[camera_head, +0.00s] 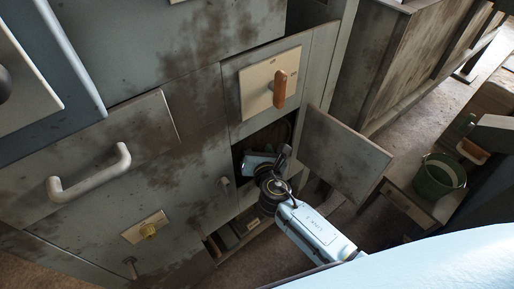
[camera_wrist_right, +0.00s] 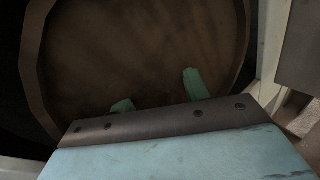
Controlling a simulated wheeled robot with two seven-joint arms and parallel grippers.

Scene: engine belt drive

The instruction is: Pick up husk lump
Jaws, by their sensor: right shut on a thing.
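My right gripper (camera_head: 262,164) reaches into a dark open compartment of the grey cabinet; its fingertips are hard to see there. In the right wrist view its two green fingertips (camera_wrist_right: 158,96) stand apart in front of a brown, round, rimmed container. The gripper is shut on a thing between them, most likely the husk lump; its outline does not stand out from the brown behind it. The husk lump does not show in the head view. My left gripper is not in view.
An open grey door (camera_head: 343,153) stands just right of my right wrist. The worn cabinet front (camera_head: 205,130) lies left, with a pale handle (camera_head: 92,176) and an orange-brown handle (camera_head: 280,88) sticking out. A green bucket (camera_head: 437,177) stands at right. Some floor shows below the door.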

